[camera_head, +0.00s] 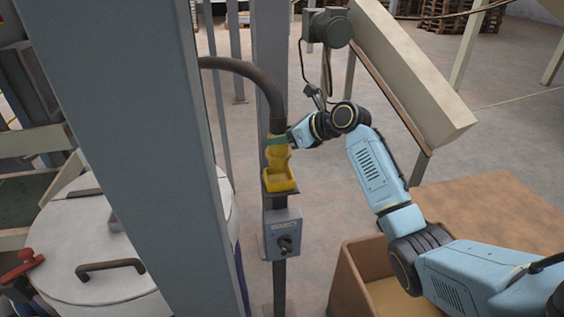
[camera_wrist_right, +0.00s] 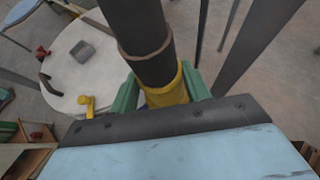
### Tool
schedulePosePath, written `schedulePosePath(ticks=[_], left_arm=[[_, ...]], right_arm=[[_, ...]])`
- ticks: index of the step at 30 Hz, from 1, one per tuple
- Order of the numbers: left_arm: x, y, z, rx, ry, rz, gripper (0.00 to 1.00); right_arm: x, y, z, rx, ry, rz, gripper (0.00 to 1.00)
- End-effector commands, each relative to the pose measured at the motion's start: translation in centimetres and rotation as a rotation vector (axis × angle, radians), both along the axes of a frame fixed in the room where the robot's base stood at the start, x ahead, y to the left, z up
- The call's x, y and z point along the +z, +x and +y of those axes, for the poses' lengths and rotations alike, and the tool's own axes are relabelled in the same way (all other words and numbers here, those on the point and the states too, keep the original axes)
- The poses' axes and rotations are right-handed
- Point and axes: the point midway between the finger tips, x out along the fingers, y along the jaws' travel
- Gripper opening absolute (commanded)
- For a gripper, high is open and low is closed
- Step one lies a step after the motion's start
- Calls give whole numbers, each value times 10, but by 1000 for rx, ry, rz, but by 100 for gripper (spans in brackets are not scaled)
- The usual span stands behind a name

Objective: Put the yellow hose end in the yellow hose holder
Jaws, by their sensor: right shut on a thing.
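The yellow hose end (camera_head: 278,156) hangs on a thick dark hose (camera_head: 240,66) that arches in from the left in the head view. My right gripper (camera_head: 279,140), with green fingers, is shut around the yellow hose end near its top. The yellow hose holder (camera_head: 281,181) is an open-topped yellow cup on the post. The hose end stands roughly upright right above the holder's back part; I cannot tell whether its tip is inside. In the right wrist view the yellow hose end (camera_wrist_right: 168,94) sits between the green fingers, below the dark hose (camera_wrist_right: 148,40). My left gripper is not in view.
A grey switch box (camera_head: 283,234) is on the post below the holder. A wide grey pillar (camera_head: 130,150) stands at left, before a round white lid (camera_head: 90,245) with handles. A cardboard box (camera_head: 360,285) is at lower right. A sloping beige chute (camera_head: 410,75) is behind my right arm.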

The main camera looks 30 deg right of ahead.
Motion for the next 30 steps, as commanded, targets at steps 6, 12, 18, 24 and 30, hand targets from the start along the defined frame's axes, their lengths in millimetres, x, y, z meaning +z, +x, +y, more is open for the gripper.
schedulePosePath(ticks=[6, 12, 18, 24, 30], left_arm=[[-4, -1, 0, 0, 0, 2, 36], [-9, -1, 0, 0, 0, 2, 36], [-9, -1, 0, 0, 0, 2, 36], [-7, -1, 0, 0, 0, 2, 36], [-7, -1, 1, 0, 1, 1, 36]], right_arm=[[-24, 0, 0, 0, 2, -2, 17], [-57, 0, 0, 0, 2, -1, 17], [-62, 0, 0, 0, 1, -4, 17], [-64, 0, 0, -1, 2, -4, 17], [-65, 0, 0, 0, 0, -2, 69]])
